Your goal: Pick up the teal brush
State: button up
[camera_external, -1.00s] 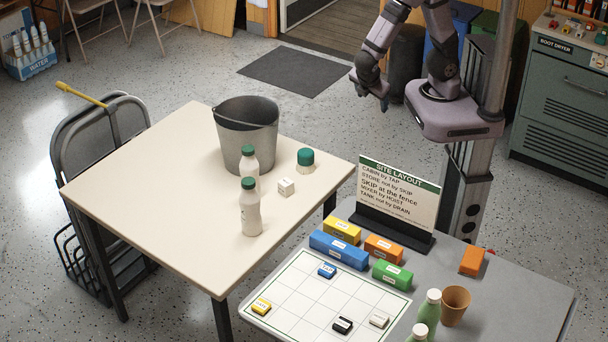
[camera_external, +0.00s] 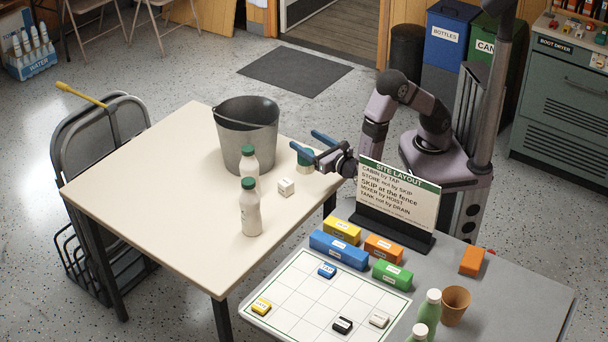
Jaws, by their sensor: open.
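The teal brush (camera_external: 304,157) appears to be the short, round piece with a teal top and pale lower part, standing on the cream table (camera_external: 150,190) near its right edge. My gripper (camera_external: 316,148) has blue fingers and reaches in from the right, just beside the brush. Its jaws are open and empty. One finger partly covers the top of the brush. I cannot tell from this view whether the brush is between the fingers or whether they touch it.
A grey bucket (camera_external: 246,140), two white bottles with green caps (camera_external: 250,210) and a small white block (camera_external: 286,187) stand to the left of the brush. The SITE LAYOUT sign (camera_external: 398,195) stands close to my arm, on the grey table (camera_external: 530,300) with coloured blocks.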

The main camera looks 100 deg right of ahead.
aim_at(303, 167)
jog(key=shift+f, duration=3.1)
jog(key=shift+f, duration=0.1)
jog(key=shift+f, duration=0.3)
jog(key=shift+x, duration=2.5)
jog(key=c, duration=1.1)
